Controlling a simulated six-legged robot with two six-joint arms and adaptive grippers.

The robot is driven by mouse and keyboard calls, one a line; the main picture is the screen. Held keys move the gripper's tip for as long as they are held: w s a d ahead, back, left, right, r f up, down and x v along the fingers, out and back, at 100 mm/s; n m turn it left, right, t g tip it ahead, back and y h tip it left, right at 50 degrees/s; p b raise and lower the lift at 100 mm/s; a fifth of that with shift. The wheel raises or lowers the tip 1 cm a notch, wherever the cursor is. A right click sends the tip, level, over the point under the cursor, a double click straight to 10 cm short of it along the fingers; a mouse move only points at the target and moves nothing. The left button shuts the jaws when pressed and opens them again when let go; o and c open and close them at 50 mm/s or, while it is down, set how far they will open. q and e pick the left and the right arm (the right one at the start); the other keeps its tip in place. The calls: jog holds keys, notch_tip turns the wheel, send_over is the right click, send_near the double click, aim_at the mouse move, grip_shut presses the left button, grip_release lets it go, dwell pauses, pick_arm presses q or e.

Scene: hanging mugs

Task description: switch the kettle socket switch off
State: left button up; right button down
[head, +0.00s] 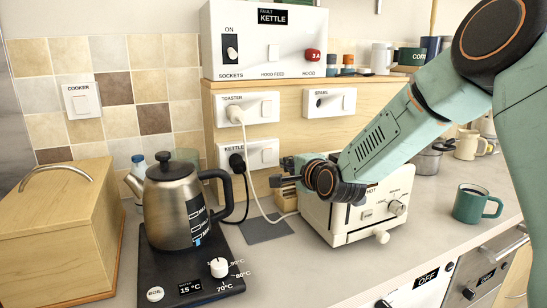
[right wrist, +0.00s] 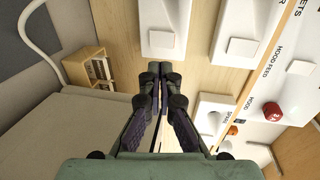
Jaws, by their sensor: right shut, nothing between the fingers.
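The kettle socket (head: 248,147) is a white plate low on the wooden panel, labelled KETTLE, with a black plug in its left half. Its white rocker switch (head: 267,155) is on the right half; I cannot tell its position. In the right wrist view the kettle socket (right wrist: 164,14) is at the top, with its switch (right wrist: 163,40) facing the fingers. My right gripper (head: 281,172) is shut and empty, in front of and a little right of and below the switch. In the right wrist view its fingertips (right wrist: 161,72) are close together, apart from the switch. My left gripper is not in view.
The toaster socket (head: 248,107) is just above, with a white plug and hanging cable. The spare socket (head: 330,102) is to the right. A cream toaster (head: 345,225) stands below my right arm. A steel kettle (head: 178,215) stands left on its black base.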

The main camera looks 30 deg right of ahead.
aim_at(268, 150)
jog(key=w, duration=0.5)
jog(key=w+f, duration=0.1)
jog(key=w, duration=0.1)
jog(key=shift+w+d, duration=0.2)
jog(key=shift+w+r, duration=0.2)
jog(key=shift+w, duration=0.8)
jog(key=shift+d+r, duration=0.1)
jog(key=shift+w+r, duration=0.35)
jog(key=shift+w, duration=0.05)
jog(key=shift+w+f, duration=0.1)
jog(key=shift+f, duration=0.05)
